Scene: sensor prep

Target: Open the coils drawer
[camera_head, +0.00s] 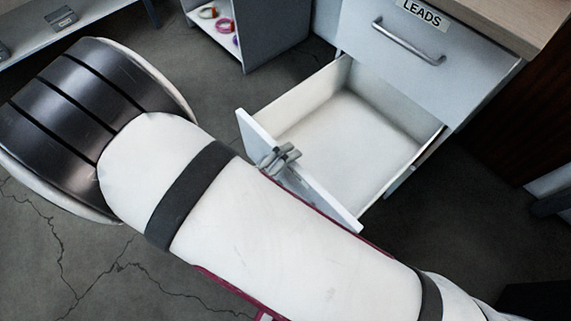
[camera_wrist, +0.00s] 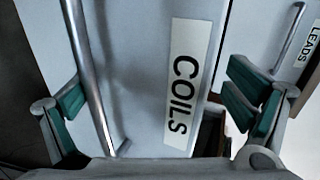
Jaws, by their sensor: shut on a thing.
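The coils drawer (camera_head: 345,140) is pulled well out below the leads drawer in the head view. Its white inside looks empty. In the wrist view, its grey front (camera_wrist: 145,60) bears a COILS label (camera_wrist: 188,85), with a long metal bar handle (camera_wrist: 90,70) to the label's left. My gripper (camera_wrist: 160,105) has its fingers on either side of the handle and label, closed on the drawer front; the exact contact is unclear. In the head view, a bit of my gripper (camera_head: 280,157) shows at the front's top edge; my arm hides the rest.
The leads drawer (camera_head: 390,55) is shut above, with its own bar handle (camera_head: 408,42). A grey open unit (camera_head: 265,30) with coloured rings stands to the left. A pale shelf (camera_head: 60,35) is at the upper left. Cracked dark floor (camera_head: 60,240) is bare at the lower left.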

